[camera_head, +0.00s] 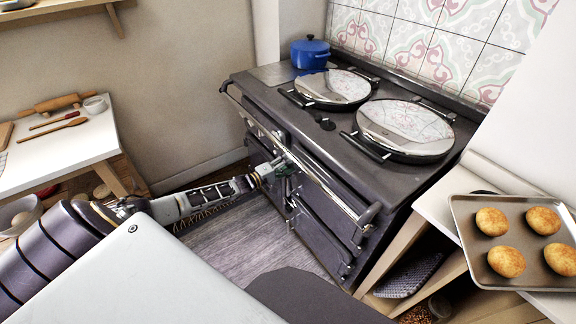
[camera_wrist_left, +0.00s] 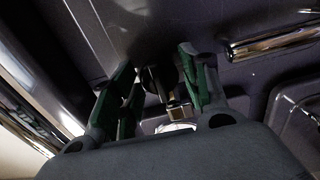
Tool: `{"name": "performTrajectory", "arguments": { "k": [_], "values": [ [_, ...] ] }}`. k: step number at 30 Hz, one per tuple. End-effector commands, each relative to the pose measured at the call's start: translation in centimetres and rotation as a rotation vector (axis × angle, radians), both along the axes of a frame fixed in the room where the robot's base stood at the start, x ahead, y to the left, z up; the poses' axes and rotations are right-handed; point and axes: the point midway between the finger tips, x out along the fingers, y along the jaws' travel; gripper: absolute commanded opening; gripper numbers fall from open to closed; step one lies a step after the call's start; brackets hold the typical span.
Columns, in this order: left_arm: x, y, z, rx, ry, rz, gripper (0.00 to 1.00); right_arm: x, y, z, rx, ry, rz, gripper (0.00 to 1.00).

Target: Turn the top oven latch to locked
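The oven is a dark grey range cooker (camera_head: 350,140) with several doors on its front, below a shiny rail. My left gripper (camera_head: 286,165) reaches in from the left, under the rail at the front of the cooker. In the left wrist view, the fingers of my left gripper (camera_wrist_left: 160,62) are spread apart, one on each side of a small dark and metallic latch (camera_wrist_left: 163,84). The right finger is close to the latch; I cannot tell whether it touches. The latch is hidden in the head view, and its turned position is unclear. My right gripper is not in view.
The cooker's front rail (camera_head: 335,190) runs just above my left gripper. A blue pot (camera_head: 310,54) and two round lids (camera_head: 405,127) are on top. A baking tray (camera_head: 470,235) with several buns is at right. The floor (camera_head: 235,240) before the cooker is partly clear.

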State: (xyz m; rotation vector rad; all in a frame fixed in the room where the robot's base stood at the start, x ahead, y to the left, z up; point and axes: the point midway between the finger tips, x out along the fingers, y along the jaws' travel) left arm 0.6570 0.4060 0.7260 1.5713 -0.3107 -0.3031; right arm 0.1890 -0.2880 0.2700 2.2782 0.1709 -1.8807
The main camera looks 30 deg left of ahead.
Motion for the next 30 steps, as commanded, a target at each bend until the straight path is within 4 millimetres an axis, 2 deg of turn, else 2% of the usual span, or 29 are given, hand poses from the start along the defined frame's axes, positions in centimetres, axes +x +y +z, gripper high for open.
{"name": "performTrajectory", "arguments": {
  "k": [8, 11, 17, 30],
  "values": [
    [0.0, -0.1, -0.1, -0.001, 0.000, -0.002, 0.56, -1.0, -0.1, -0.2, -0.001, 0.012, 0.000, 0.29],
    [-0.1, -0.1, -0.1, -0.001, 0.001, -0.002, 0.56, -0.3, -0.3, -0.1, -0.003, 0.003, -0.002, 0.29],
    [-0.5, 0.0, -0.2, 0.000, 0.002, -0.002, 0.56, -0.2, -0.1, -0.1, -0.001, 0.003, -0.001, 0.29],
    [-3.2, 1.2, -0.2, 0.001, 0.003, -0.002, 0.56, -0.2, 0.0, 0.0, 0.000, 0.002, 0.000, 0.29]
  ]
}}
